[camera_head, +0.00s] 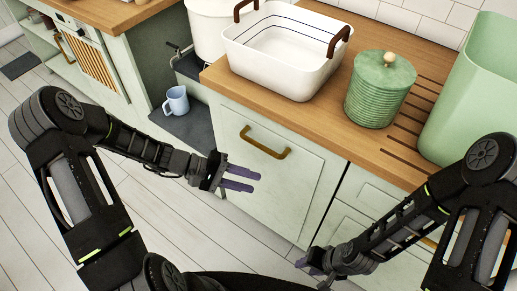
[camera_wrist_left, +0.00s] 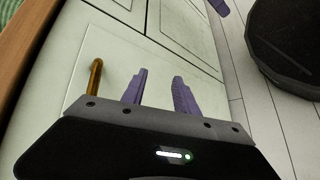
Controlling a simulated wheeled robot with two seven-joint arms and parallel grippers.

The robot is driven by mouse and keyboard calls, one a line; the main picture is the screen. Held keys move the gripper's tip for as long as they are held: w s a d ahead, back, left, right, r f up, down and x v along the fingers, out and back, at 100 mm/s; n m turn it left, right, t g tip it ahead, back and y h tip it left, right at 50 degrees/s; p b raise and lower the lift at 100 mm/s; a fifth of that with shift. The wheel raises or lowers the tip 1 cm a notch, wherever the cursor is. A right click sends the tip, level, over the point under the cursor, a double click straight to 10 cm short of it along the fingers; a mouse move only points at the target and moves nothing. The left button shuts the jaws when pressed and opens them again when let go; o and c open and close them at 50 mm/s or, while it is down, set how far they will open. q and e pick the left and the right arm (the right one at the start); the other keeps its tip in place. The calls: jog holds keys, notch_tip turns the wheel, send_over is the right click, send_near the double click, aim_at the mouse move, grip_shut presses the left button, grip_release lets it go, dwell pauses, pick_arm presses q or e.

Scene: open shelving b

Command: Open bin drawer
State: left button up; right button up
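The bin drawer (camera_head: 290,195) is a pale green cabinet front below the wooden counter, shut in its frame. Its brass handle (camera_head: 265,143) is a horizontal bar near the top; part of it shows in the left wrist view (camera_wrist_left: 95,77). My left gripper (camera_head: 257,180) is open and empty, its purple fingers apart, in front of the drawer and just below the handle, not around it. The fingers also show in the left wrist view (camera_wrist_left: 160,90), to the right of the handle. My right gripper (camera_head: 308,264) is low, near the neighbouring cabinet; its fingers are partly hidden.
On the counter stand a white basket (camera_head: 285,62), a green ribbed jar (camera_head: 379,90) and a tall green container (camera_head: 478,100). A light blue mug (camera_head: 177,100) sits on a dark open shelf left of the drawer. Floor in front is clear.

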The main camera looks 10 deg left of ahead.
aim_at(254, 145)
pick_arm(q)
jog(key=w+a+r+t+h, duration=0.2)
jog(key=w+a+r+t, duration=0.1)
jog(key=w+a+r, duration=0.2)
notch_tip(254, 145, up, 3)
jog(key=shift+w+a+f+t, duration=0.1)
jog(key=shift+w+a+t, duration=0.1)
jog(key=shift+a+t, duration=0.25)
jog(key=shift+x, duration=3.9)
jog(key=shift+s, duration=0.1)
jog(key=shift+c, duration=0.4)
grip_shut()
